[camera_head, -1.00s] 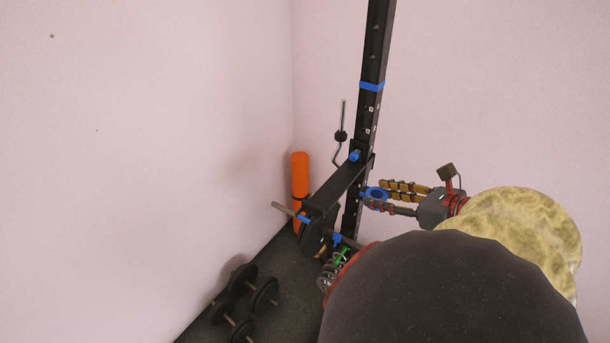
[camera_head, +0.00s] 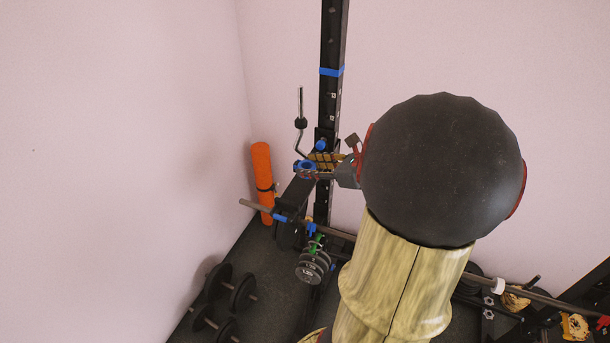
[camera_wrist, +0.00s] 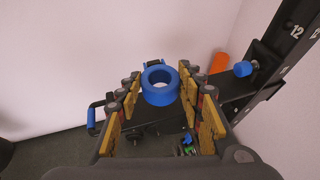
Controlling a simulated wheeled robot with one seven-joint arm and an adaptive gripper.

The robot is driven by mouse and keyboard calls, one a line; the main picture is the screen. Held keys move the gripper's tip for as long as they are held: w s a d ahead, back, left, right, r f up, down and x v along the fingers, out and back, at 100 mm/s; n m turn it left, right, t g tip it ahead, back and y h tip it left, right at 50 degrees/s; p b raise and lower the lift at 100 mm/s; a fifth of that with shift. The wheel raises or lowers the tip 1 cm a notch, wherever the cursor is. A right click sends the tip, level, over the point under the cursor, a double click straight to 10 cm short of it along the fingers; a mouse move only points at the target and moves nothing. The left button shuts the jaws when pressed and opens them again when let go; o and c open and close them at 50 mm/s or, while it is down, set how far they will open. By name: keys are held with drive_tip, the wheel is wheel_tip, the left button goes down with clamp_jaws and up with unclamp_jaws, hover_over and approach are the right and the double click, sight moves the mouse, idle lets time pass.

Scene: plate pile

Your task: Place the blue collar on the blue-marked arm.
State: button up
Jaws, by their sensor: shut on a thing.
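My gripper (camera_head: 314,166) is shut on the blue collar (camera_head: 304,168), a thick ring held at the fingertips. The collar also shows in the wrist view (camera_wrist: 160,96), its hole facing up toward the camera, between the yellow-padded fingers. A grey bar (camera_head: 258,208) with a blue band (camera_head: 281,218) sticks out to the left, lower than the collar and apart from it. It looks like the blue-marked arm, though I cannot be sure. In the head view my own arm hides much of the right side.
A black rack upright (camera_head: 333,110) stands close by the gripper, with a black side arm (camera_wrist: 238,105) and blue knob (camera_wrist: 243,69). An orange roll (camera_head: 262,180) stands in the corner. Grey plates (camera_head: 313,267) hang below the bar. Dumbbells (camera_head: 217,282) lie on the floor.

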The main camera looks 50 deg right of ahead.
sight(308, 186)
drive_tip(key=w+f, duration=0.1)
drive_tip(key=w+d+f, duration=0.1)
drive_tip(key=shift+f, duration=0.4)
drive_tip(key=f, duration=0.3)
drive_tip(key=shift+w+d, duration=0.15)
drive_tip(key=shift+w, duration=0.05)
drive_tip(key=shift+f, duration=0.15)
drive_tip(key=shift+s+f+b, duration=0.1)
drive_tip(key=shift+f+b, duration=0.2)
drive_tip(key=shift+f, duration=0.35)
drive_tip(key=o, duration=1.1)
drive_tip(key=shift+a, duration=0.2)
drive_tip(key=shift+o, duration=0.6)
